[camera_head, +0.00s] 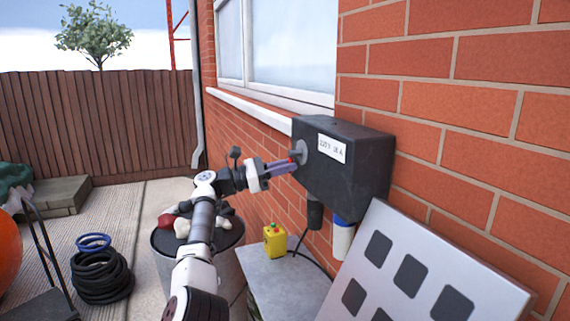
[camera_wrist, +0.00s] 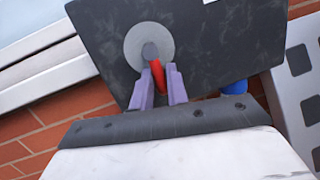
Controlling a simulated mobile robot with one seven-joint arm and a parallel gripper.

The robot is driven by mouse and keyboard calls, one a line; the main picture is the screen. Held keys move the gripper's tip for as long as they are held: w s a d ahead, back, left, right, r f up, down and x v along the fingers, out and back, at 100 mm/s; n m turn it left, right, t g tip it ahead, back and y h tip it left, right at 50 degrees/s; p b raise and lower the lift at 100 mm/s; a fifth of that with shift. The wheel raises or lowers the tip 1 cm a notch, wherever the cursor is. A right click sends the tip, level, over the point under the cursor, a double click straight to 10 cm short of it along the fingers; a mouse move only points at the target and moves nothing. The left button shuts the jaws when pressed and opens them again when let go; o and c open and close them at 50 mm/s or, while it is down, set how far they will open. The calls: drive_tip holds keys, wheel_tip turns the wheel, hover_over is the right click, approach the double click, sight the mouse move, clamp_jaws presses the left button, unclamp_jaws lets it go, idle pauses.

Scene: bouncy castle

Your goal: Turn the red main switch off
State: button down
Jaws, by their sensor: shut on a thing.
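The red main switch (camera_wrist: 158,72) is a red handle on a round grey plate (camera_wrist: 148,44) on the side of a black box. In the wrist view the red handle hangs down from the grey hub, tilted slightly. My gripper (camera_wrist: 161,80) has its two purple fingers on either side of the handle and is shut on it. In the head view my gripper (camera_head: 289,164) reaches the left face of the black box (camera_head: 345,170), and only a bit of red shows at the fingertips. The box is fixed to the brick wall and bears a white label (camera_head: 331,148).
Below the box are a black plug (camera_head: 315,213), a blue-and-white connector (camera_head: 343,240) and a grey table (camera_head: 280,278) with a yellow item (camera_head: 275,240). A white panel with dark squares (camera_head: 425,270) leans at right. A barrel (camera_head: 180,268) with lumps on top stands beneath my arm.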

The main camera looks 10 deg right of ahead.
drive_tip(key=c, duration=1.4)
unclamp_jaws()
drive_tip(key=b+v, duration=0.1)
drive_tip(key=v, duration=0.6)
drive_tip(key=shift+a, duration=0.3)
